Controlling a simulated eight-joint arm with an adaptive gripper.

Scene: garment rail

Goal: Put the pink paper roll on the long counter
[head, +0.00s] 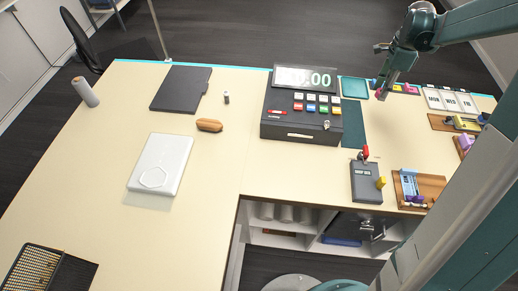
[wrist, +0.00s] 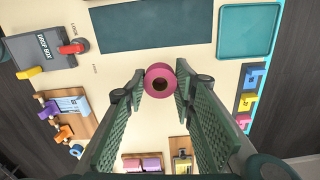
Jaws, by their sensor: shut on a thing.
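The pink paper roll (wrist: 153,72) is a short ring with a dark centre hole. In the wrist view it sits between the two fingertips of my gripper (wrist: 160,82), which is shut on it. In the head view my gripper (head: 384,83) points down at the right part of the counter, and only a small pink bit of the roll (head: 380,93) shows at its tips. I cannot tell whether the roll touches the surface below. The long counter (head: 70,180) is pale cream and runs from the left front around to the right.
A cash register (head: 301,128) stands mid-counter, with a dark mat (head: 353,125) and teal tray (head: 354,88) beside it. The drop box (head: 366,184) and wooden trays crowd the right. A white slab (head: 160,165) and bread roll (head: 209,125) lie left, with clear room around them.

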